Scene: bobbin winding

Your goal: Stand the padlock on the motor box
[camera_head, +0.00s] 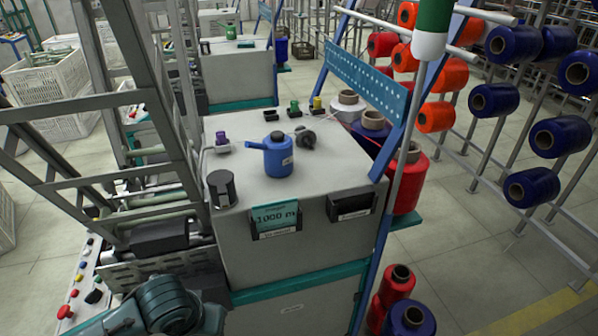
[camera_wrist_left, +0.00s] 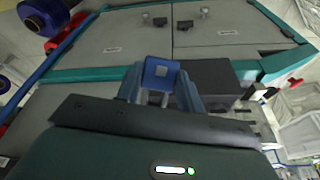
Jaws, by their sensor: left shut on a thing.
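The motor box (camera_head: 240,255) is a grey, flat-topped box with a "1000 m" display on its front. In the left wrist view, my left gripper (camera_wrist_left: 160,85) is shut on a small blue body with a pale square, which looks like the padlock (camera_wrist_left: 161,70). A pale grey part shows below the blue, between the fingers. The padlock is clear of the motor box top. In the head view my left arm comes in at the bottom left; its gripper and the padlock do not show there. My right gripper is in neither view.
On the box top stand a blue can (camera_head: 278,158), a black cylinder (camera_head: 222,190), a dark knobbed part (camera_head: 305,139) and a purple-topped piece (camera_head: 222,142). The front right of the top is clear. A blue slanted post (camera_head: 372,245) and red spools (camera_head: 406,185) flank the right side.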

